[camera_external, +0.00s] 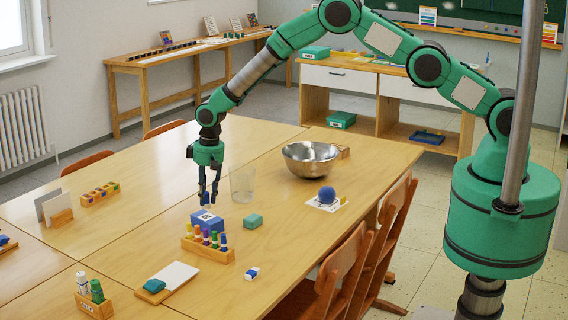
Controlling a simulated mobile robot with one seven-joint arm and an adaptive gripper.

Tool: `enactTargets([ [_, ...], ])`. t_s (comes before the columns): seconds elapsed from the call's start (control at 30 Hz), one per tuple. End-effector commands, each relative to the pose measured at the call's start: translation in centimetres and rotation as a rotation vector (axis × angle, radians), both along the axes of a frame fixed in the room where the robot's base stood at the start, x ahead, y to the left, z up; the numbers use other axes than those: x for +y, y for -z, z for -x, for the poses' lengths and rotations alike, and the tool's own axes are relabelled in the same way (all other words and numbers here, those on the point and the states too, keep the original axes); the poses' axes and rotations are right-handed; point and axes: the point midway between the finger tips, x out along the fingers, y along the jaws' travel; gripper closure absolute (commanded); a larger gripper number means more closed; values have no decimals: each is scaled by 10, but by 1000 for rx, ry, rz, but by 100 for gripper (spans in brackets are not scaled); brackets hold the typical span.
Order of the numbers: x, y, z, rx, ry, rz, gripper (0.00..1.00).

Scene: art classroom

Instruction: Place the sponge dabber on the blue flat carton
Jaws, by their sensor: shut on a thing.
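The blue flat carton (207,221) lies on the near table, with a pale label on its front side. My gripper (208,200) points straight down just above the carton. It is shut on a small blue thing (205,198), which I take to be the sponge dabber; it is small and partly hidden by the fingers. The dabber is over the back part of the carton's top. I cannot tell whether it touches the carton or hangs slightly above it.
A clear glass (242,183) stands close right of my gripper, with a metal bowl (311,158) beyond. A wooden rack of colored bottles (208,248) stands directly in front of the carton. A green block (252,221) lies to its right. The table left of the carton is clear.

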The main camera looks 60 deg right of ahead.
Motion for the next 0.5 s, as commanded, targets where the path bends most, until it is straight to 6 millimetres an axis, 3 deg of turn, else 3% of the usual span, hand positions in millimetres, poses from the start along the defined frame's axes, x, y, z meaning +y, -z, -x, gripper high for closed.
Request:
enactTargets([
  [0.33, 0, 1, 0, 0, 0, 0, 94],
  [0.5, 0, 11, 0, 0, 0, 0, 94],
])
